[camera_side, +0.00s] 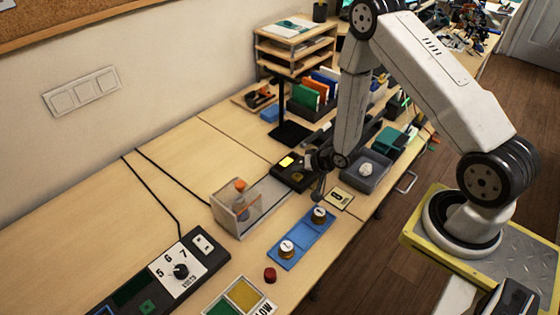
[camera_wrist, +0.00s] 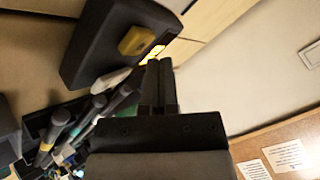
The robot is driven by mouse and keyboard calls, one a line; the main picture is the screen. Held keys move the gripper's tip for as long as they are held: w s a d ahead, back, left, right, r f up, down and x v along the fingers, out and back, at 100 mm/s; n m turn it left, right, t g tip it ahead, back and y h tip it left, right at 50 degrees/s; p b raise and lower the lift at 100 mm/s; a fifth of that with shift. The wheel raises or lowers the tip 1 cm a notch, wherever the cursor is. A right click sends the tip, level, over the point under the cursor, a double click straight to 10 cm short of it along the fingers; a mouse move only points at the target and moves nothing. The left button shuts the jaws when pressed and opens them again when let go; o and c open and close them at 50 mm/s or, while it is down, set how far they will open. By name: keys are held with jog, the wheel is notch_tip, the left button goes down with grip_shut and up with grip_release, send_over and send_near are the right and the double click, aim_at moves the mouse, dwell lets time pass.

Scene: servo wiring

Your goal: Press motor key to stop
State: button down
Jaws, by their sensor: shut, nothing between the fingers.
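The motor key unit is a dark box (camera_side: 288,178) on the bench in the side view, with a bright yellow lit patch (camera_side: 286,162) on top. In the wrist view the dark box (camera_wrist: 92,45) shows a raised yellow key (camera_wrist: 137,40) and a glowing patch (camera_wrist: 153,54) beside it. My gripper (camera_side: 307,160) is at the right edge of the box in the side view. In the wrist view its dark fingers (camera_wrist: 159,66) are together and empty, with their tips close to the glowing patch. Whether they touch the box cannot be told.
A clear-sided box (camera_side: 236,211) with an orange-topped item and a blue plate (camera_side: 301,238) with two knobs stand in front. A grey tray (camera_side: 367,172) is to the right. A black stand (camera_side: 291,132) is behind. The left bench is mostly clear, crossed by black cables.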

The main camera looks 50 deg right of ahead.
aim_at(299, 177)
jog(key=shift+f, duration=0.95)
dwell(1.9)
jog(key=shift+r, duration=3.45)
jog(key=shift+r, duration=0.1)
